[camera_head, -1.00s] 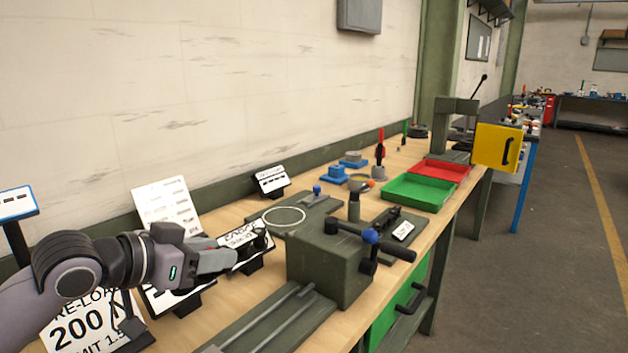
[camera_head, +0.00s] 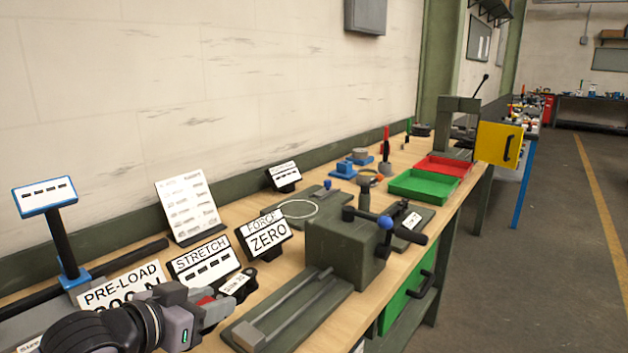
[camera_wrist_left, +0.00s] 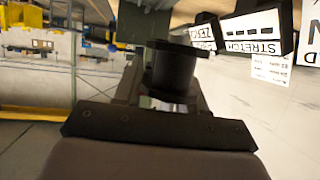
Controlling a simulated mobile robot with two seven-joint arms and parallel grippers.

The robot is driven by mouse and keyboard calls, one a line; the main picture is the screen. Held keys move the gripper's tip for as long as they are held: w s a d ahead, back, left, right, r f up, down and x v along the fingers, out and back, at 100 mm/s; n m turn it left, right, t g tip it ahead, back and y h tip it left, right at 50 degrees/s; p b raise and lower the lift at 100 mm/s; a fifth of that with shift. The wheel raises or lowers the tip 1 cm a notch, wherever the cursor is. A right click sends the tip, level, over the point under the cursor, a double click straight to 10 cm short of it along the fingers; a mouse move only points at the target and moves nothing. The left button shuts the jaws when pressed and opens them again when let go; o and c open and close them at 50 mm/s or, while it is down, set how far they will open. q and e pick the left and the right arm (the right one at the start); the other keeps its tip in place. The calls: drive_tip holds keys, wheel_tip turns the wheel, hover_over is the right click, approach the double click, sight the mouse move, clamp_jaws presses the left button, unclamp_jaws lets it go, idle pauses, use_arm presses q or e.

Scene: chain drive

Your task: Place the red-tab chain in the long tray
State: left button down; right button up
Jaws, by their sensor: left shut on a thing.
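My left gripper (camera_head: 218,306) is low in the head view, in front of the small signs. It is shut on a dark round thing (camera_wrist_left: 172,68), which shows between the fingers in the left wrist view. A small red patch (camera_head: 205,299) shows beside the fingers in the head view; I cannot tell whether it belongs to the held thing. No chain links can be made out. A long dark-green base with pale rails (camera_head: 290,312) lies just right of the gripper; I cannot tell whether it is the long tray. My right gripper is not in view.
A green vise-like block (camera_head: 345,250) with a blue-knobbed handle stands right of the gripper. The STRETCH sign (camera_head: 205,263), FORCE ZERO sign (camera_head: 264,237) and PRE-LOAD sign (camera_head: 122,288) stand close by. A green tray (camera_head: 424,187) and red tray (camera_head: 444,166) are farther back.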

use_arm(q)
drive_tip(key=s+a+f+n+t+y, duration=0.1)
drive_tip(key=s+a+f+n+y, duration=0.4)
drive_tip(key=s, duration=0.4)
drive_tip(key=shift+s+a+f+n+t+y, duration=0.15)
drive_tip(key=shift+s+f+n+t+y, duration=0.2)
drive_tip(key=shift+f+y, duration=0.4)
drive_tip(key=shift+f, duration=0.15)
